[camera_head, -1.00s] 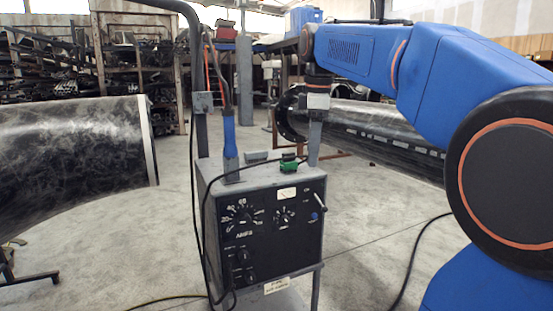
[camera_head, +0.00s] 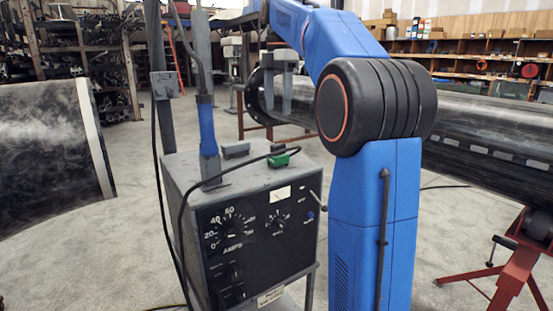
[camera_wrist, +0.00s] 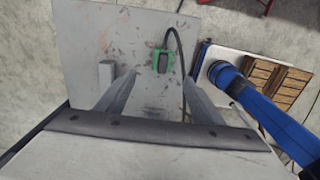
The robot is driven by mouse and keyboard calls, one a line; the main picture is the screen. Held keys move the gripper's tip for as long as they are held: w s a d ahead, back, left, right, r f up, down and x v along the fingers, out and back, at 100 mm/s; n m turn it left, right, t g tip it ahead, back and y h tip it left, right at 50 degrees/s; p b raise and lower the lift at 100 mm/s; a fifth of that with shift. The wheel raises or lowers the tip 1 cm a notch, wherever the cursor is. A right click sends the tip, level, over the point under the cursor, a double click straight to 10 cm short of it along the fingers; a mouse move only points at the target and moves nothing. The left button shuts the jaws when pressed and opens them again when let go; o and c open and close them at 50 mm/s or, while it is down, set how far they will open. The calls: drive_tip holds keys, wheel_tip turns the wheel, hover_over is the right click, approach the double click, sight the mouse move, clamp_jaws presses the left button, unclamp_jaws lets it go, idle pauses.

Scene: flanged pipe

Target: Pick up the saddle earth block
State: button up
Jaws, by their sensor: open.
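A small green block (camera_head: 283,159) with a dark cable, which looks like the saddle earth block, lies on the grey top of the welding machine (camera_head: 180,170), near its right side. It also shows in the wrist view (camera_wrist: 162,62), just beyond and between the fingertips. My gripper (camera_head: 278,105) is open and empty, pointing down above the machine top, apart from the block. Its two grey fingers show in the wrist view (camera_wrist: 160,78). Nothing hides the block in either view.
A grey block (camera_head: 236,150) lies left of the green one, also in the wrist view (camera_wrist: 105,73). Large dark pipes flank the machine (camera_head: 480,135).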

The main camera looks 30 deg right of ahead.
sight(278, 144)
wheel_tip(278, 144, down, 8)
drive_tip(key=shift+f, duration=0.2)
drive_tip(key=shift+s+a+f, duration=0.1)
drive_tip(key=shift+s+f, duration=0.1)
drive_tip(key=shift+f, duration=1.15)
drive_tip(key=shift+s+a+f, duration=0.1)
drive_tip(key=shift+s+f, duration=0.05)
drive_tip(key=shift+f, duration=1.15)
drive_tip(key=c, duration=1.1)
